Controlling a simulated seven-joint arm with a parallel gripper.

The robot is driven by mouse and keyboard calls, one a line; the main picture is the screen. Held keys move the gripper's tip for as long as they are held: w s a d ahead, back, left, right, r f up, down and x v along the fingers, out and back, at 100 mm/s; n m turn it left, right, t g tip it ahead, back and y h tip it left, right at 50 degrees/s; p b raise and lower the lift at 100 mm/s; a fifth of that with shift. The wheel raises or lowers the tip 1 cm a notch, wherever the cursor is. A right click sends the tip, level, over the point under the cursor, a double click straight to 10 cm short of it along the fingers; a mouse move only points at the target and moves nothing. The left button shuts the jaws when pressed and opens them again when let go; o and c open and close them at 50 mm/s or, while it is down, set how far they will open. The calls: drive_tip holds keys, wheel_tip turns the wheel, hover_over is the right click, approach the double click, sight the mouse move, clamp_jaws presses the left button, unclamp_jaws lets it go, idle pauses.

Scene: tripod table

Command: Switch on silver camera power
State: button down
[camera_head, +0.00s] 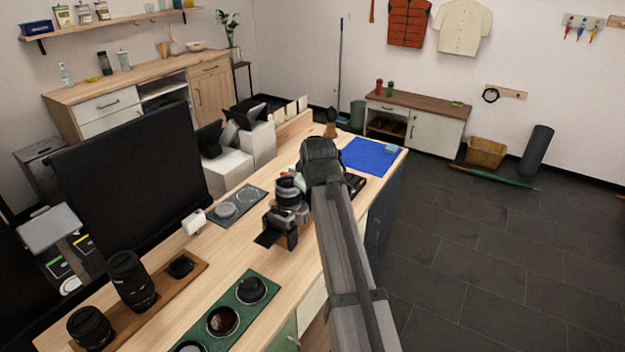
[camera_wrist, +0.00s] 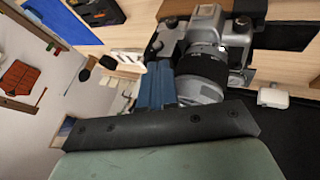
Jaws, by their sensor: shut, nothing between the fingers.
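The silver camera (camera_head: 290,212) stands on the wooden table in the head view, with its lens upward in the picture and a dark flip-out screen at its lower left. In the wrist view the silver camera (camera_wrist: 207,22) is at the top centre, its large lens facing me. My gripper (camera_wrist: 157,68) shows there as two blue-grey fingers, shut and empty, just left of the lens and close to the camera body. I cannot tell whether they touch it. In the head view my wrist covers the area right of the camera and hides the fingers. The power switch cannot be made out.
A green tray (camera_head: 262,313) with round lens parts and a wooden tray (camera_head: 199,271) with black lenses lie nearer. A grey mat (camera_head: 254,193) is left of the camera. A blue mat (camera_head: 372,153) lies at the far end. A black panel (camera_head: 130,175) stands along the left side.

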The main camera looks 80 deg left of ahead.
drive_tip(key=shift+x, duration=1.05)
drive_tip(key=shift+w+a+r+g+h, duration=0.2)
drive_tip(key=shift+w+a+g+h, duration=0.1)
drive_tip(key=shift+g+h, duration=0.25)
drive_tip(key=g+h, duration=0.1)
drive_tip(key=w+a+m+g+h, duration=0.1)
drive_tip(key=h, duration=0.1)
drive_tip(key=shift+w+a+r+g, duration=0.15)
drive_tip(key=shift+w+r+g, duration=0.1)
drive_tip(key=shift+g, duration=0.1)
drive_tip(key=shift+r, duration=0.15)
drive_tip(key=shift+r, duration=0.6)
